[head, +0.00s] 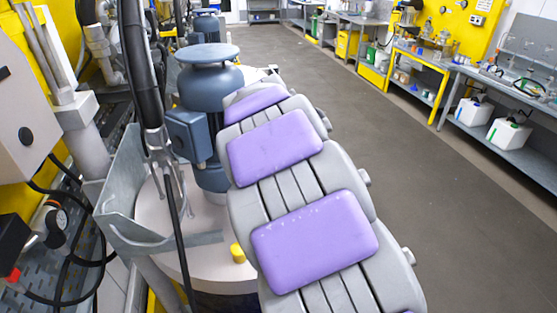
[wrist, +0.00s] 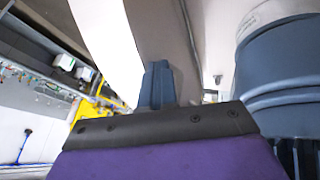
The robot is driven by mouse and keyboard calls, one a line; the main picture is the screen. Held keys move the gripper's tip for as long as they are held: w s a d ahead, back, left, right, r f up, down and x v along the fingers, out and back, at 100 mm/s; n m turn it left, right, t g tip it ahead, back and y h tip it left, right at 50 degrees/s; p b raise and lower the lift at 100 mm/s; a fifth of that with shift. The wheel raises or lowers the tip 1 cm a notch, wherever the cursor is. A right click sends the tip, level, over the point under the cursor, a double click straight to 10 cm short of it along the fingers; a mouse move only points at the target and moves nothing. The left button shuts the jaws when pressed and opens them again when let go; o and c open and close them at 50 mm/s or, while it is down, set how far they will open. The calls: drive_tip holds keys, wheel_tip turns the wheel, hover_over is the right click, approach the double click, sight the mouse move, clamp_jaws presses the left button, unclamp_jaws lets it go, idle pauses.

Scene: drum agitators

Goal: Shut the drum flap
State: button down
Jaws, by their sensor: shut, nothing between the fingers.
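The drum's pale round lid (head: 205,275) shows in the head view, left of my purple-padded arm, with a yellow knob (head: 238,253) on it. A blue-grey agitator motor (head: 212,110) stands above the drum. A grey metal panel (head: 125,185) stands up at the drum's left; I cannot tell whether it is the flap. My arm hides the drum's right side and my gripper in the head view. In the wrist view my gripper (wrist: 160,128) shows a purple body and dark front edge, shut and empty. A white panel (wrist: 108,45) rises beyond it, with a blue motor (wrist: 280,80) at right.
A black hose (head: 140,70) and a dark rod (head: 178,240) run down near the drum's left. Pipes and a grey box (head: 22,135) crowd the left side. Benches (head: 510,145) line the far right. The floor (head: 420,170) right of my arm is clear.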

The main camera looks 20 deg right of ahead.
drive_tip(key=d+y+p, duration=0.1)
drive_tip(key=d, duration=0.1)
drive_tip(key=d+y+p, duration=0.1)
drive_tip(key=d+y, duration=0.1)
drive_tip(key=d, duration=0.1)
drive_tip(key=shift+d+f+m, duration=0.2)
drive_tip(key=shift+d+m, duration=0.15)
drive_tip(key=shift+m, duration=0.05)
drive_tip(key=d+f+m+y+b, duration=0.2)
drive_tip(key=d+f+y+b, duration=0.2)
drive_tip(key=d+f+y, duration=0.5)
drive_tip(key=shift+s+d+f+b, duration=0.35)
drive_tip(key=shift+d+f, duration=1.8)
drive_tip(key=shift+f, duration=1.85)
drive_tip(key=w+p+v, duration=0.1)
drive_tip(key=p+v, duration=0.1)
drive_tip(key=v, duration=1.1)
drive_tip(key=shift+w+d+t+y, duration=0.3)
drive_tip(key=shift+d, duration=0.05)
